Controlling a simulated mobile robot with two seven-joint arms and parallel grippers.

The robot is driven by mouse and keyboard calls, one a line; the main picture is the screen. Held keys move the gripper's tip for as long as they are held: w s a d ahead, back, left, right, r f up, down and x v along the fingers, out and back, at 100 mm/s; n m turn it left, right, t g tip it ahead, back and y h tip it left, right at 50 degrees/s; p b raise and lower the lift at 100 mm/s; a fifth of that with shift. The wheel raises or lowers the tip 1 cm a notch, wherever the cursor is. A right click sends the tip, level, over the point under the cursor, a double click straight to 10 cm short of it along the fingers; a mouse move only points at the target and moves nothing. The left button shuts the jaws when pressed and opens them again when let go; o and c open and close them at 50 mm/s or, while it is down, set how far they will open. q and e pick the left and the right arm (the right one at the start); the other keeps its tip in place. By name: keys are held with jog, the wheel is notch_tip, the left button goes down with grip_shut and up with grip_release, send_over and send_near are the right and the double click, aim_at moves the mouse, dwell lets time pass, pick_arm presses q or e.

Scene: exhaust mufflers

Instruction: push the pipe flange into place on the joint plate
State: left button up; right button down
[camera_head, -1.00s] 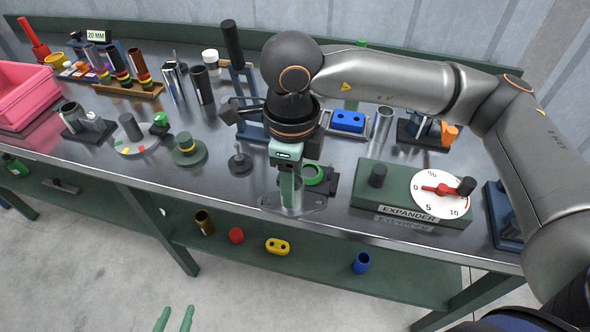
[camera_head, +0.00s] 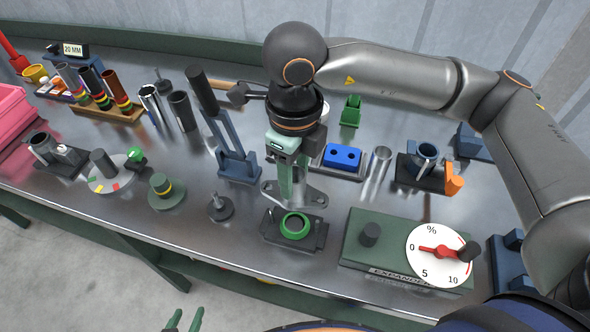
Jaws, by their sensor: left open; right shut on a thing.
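My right gripper (camera_head: 290,180) is shut on the grey metal pipe flange (camera_head: 315,197), gripping it from above. The flange's flat oval plate, with a hole at its end, shows on both sides of the fingers; its middle is hidden by them. The joint plate (camera_head: 320,232) is a dark plate with a green ring on top, on the bench near the front edge. The flange appears just behind the plate and apart from the ring; its height over the bench is unclear. My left gripper (camera_head: 185,320) is open and empty at the bottom edge, away from the bench top.
The expander box (camera_head: 360,255) with a white dial stands right of the joint plate. A small dark knobbed stand (camera_head: 220,207) is to its left.

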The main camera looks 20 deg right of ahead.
aim_at(294, 197)
jog(key=shift+s, duration=0.1)
dwell(0.3)
jog(key=shift+f+b, duration=0.1)
jog(key=shift+b, duration=0.45)
notch_tip(294, 197, down, 6)
jog(key=b, duration=0.6)
jog(key=shift+b, duration=0.3)
jog(key=shift+f+b, duration=1.95)
jog(key=shift+b, duration=0.1)
jog(key=shift+f, duration=0.1)
